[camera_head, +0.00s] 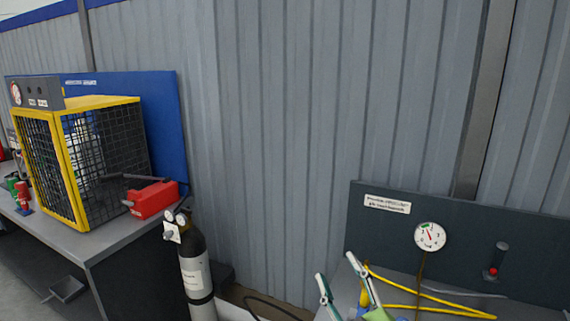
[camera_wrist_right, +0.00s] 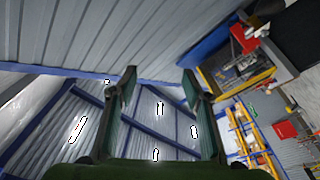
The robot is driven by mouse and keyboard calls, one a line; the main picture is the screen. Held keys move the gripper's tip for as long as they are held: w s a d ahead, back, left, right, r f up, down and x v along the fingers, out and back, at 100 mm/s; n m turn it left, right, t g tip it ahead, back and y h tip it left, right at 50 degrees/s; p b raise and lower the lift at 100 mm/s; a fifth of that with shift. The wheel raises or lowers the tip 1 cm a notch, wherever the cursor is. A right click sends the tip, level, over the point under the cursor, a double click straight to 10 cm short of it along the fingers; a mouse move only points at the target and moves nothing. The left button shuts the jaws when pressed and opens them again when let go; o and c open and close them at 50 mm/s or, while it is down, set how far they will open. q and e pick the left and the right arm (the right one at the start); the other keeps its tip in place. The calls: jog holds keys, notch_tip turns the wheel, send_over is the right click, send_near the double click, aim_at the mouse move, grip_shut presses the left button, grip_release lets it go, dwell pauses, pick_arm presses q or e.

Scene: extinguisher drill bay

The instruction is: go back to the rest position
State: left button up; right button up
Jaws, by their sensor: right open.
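My right gripper (camera_head: 336,266) shows at the bottom of the head view, right of centre, with its two pale green-edged fingers pointing up. The fingers are apart and nothing is between them. In the right wrist view the same gripper (camera_wrist_right: 158,76) shows two dark green fingers spread wide, with only wall and roof behind the gap. My left gripper is not in the head view.
A grey bench with a dark back panel (camera_head: 460,223), a gauge (camera_head: 430,236) and a yellow hose (camera_head: 440,308) is beside my right gripper. A gas cylinder (camera_head: 193,269) stands left. A yellow cage (camera_head: 66,171) and red box (camera_head: 153,199) are on the left bench.

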jog(key=s+d+f+m+g+h, duration=0.2)
jog(key=s+d+f+m+g, duration=0.15)
jog(key=f, duration=0.45)
jog(key=s+d+f+m+g+h, duration=0.3)
jog(key=s+d+f, duration=0.15)
jog(key=f, duration=0.45)
jog(key=s+d+f+m+g, duration=0.1)
jog(key=s+f+g, duration=0.5)
jog(key=s, duration=0.5)
jog(key=s+f+m+g, duration=0.1)
jog(key=s+f+g, duration=0.2)
jog(key=s+f, duration=0.65)
jog(key=s+f+g+b, duration=0.1)
jog(key=s+f+b, duration=0.15)
jog(key=f, duration=1.15)
jog(key=s+f+g+b, duration=0.1)
jog(key=f+b, duration=0.2)
jog(key=f, duration=1.2)
jog(key=s+d+f+b, duration=0.1)
jog(key=s+f+b, duration=0.1)
jog(key=s+f, duration=0.6)
jog(key=s+d+f+b, duration=0.2)
jog(key=s+f, duration=0.7)
jog(key=f, duration=0.3)
jog(key=shift+d+f+g+y, duration=0.2)
jog(key=shift+d+g+y, duration=0.05)
jog(key=shift+g+y, duration=0.1)
